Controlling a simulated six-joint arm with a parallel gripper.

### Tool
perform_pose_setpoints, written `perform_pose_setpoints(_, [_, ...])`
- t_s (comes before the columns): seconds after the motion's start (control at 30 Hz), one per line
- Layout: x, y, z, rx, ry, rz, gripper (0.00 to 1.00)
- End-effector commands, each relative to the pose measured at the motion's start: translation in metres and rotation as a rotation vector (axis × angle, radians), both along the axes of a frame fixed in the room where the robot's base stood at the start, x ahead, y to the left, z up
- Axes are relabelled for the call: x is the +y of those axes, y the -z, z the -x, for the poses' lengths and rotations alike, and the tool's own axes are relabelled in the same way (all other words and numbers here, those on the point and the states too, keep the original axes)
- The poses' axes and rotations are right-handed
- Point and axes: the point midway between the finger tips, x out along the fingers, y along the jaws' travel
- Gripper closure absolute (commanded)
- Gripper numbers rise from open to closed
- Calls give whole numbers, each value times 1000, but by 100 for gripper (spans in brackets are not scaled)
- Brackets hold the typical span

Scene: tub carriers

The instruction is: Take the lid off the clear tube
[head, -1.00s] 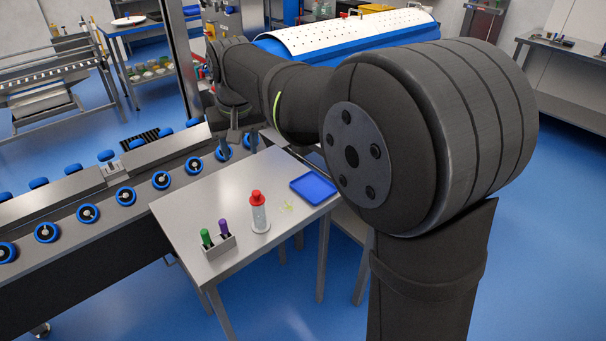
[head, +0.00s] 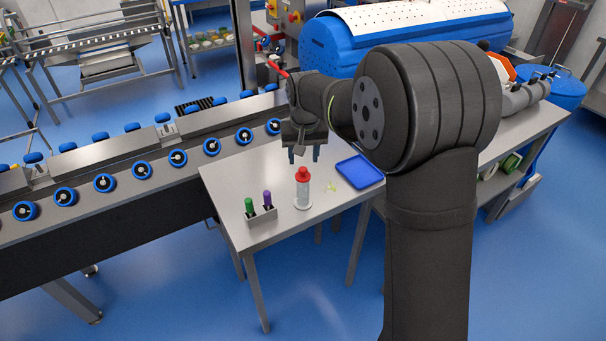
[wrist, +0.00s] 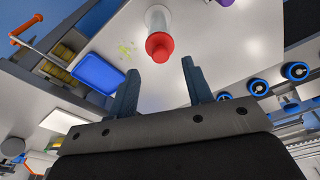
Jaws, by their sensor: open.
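The clear tube (head: 303,194) stands upright on the steel table, with its red lid (head: 302,174) on top. In the wrist view the red lid (wrist: 160,46) faces the camera, and the tube (wrist: 157,18) extends behind it toward the top edge. My gripper (head: 304,158) is open and empty, above the table and behind the tube in the head view. In the wrist view its two fingers (wrist: 160,82) are spread apart, with the lid beyond the gap and not between them.
A grey rack (head: 261,217) with a green-capped and a purple-capped tube stands left of the clear tube. A blue tray (head: 360,171) lies to the right. Faint yellow-green marks (head: 332,187) lie between. A conveyor (head: 120,177) borders the table's left.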

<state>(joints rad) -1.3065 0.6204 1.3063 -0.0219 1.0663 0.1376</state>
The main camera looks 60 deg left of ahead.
Motion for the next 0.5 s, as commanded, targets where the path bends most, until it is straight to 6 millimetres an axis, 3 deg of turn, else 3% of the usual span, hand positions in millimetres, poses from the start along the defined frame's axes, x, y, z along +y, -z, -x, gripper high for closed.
perform_pose_setpoints(0.5, [11,51,-5,-2,0,-1,54])
